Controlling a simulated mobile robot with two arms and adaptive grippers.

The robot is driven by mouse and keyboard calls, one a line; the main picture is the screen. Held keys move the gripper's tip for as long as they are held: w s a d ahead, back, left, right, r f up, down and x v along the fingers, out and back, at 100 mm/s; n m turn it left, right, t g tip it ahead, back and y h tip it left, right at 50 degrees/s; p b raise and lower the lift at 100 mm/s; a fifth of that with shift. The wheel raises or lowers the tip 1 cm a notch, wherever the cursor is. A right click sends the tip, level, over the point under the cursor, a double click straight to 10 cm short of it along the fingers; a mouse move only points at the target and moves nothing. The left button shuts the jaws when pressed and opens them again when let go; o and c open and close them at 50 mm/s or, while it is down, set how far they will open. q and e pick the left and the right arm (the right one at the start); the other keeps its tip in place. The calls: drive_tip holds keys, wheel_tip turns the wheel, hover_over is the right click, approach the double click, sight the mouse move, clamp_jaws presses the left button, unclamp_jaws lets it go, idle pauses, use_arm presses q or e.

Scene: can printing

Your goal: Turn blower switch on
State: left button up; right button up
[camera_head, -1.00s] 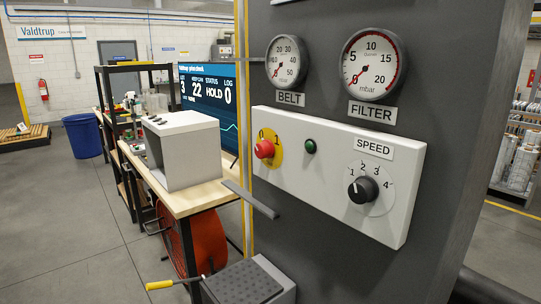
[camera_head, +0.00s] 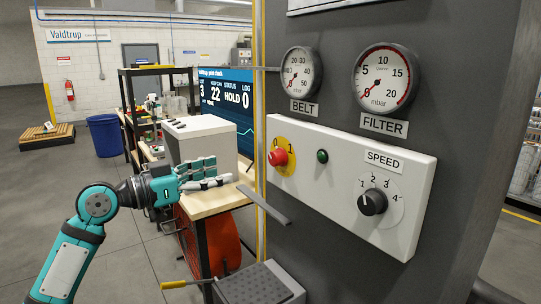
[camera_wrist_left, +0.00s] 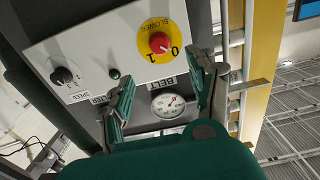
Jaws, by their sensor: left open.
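The blower switch is a red knob (camera_head: 278,157) on a yellow round plate marked 0 and 1, at the left end of the white control panel (camera_head: 330,205). In the left wrist view the knob (camera_wrist_left: 159,43) shows beyond the fingertips, with the word BLOWER on its plate. A small pale mark on the knob seems to point towards 0. My left gripper (camera_head: 224,171) is open and empty, left of the panel and apart from the knob. Its spread fingers also show in the left wrist view (camera_wrist_left: 165,72). My right gripper is not in view.
A green button (camera_head: 322,156) and a black speed knob (camera_head: 372,201) share the panel. Belt (camera_head: 301,73) and filter (camera_head: 386,78) gauges sit above. A bench with a white box (camera_head: 205,138) stands behind my arm.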

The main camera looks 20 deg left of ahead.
sight(272, 159)
use_arm(q)
drive_tip(key=p+x, duration=0.5)
drive_tip(key=x, duration=0.8)
drive_tip(key=shift+w+d+r+p, duration=0.15)
drive_tip(key=shift+p, duration=0.25)
drive_tip(key=shift+w+d, duration=0.35)
drive_tip(key=shift+w, duration=0.05)
